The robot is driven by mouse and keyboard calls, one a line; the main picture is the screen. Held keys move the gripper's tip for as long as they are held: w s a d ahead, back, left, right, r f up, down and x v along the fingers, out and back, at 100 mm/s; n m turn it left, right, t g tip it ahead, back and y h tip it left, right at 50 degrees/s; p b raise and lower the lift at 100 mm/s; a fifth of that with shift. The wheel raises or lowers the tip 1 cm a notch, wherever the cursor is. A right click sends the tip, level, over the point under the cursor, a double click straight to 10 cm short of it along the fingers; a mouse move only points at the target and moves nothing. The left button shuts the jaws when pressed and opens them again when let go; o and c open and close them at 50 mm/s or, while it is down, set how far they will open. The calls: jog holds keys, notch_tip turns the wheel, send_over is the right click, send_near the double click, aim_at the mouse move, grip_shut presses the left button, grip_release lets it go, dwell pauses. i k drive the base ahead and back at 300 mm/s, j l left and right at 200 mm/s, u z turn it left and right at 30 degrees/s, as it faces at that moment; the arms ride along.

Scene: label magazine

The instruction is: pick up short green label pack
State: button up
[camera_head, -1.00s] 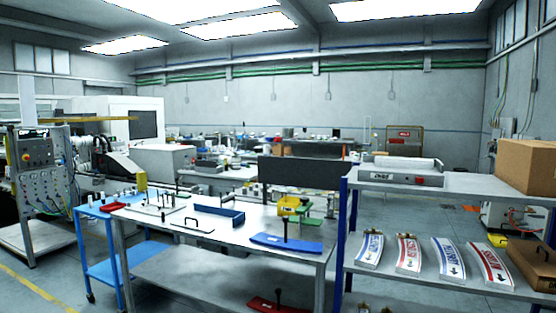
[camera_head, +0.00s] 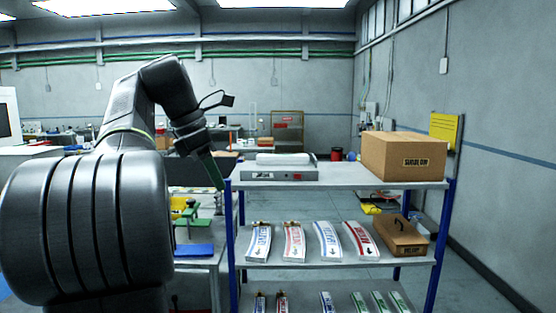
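Short label packs with green markings (camera_head: 380,302) stand on the lowest visible shelf of the rack, at the bottom edge of the picture. Their lower ends are cut off by the frame. Short blue-marked packs (camera_head: 327,303) and a red-marked pack (camera_head: 281,303) are on the same shelf to their left. My gripper (camera_head: 213,172) hangs at the end of my arm, left of the rack's top shelf and well above and left of the green packs. Its fingers are dark and seen edge-on, so I cannot tell its opening. I see nothing held in it.
The rack has blue posts. Long blue and red label packs (camera_head: 326,241) and a brown case (camera_head: 402,236) fill its middle shelf. A cardboard box (camera_head: 404,155) and a grey device (camera_head: 280,168) sit on top. A workbench adjoins on the left. Floor is clear to the right.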

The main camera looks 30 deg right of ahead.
aim_at(262, 159)
jog(key=i+l+z, duration=0.4)
jog(key=i, duration=0.8)
jog(key=i+j+z, duration=0.2)
jog(key=i+z, duration=0.2)
jog(key=i, duration=0.8)
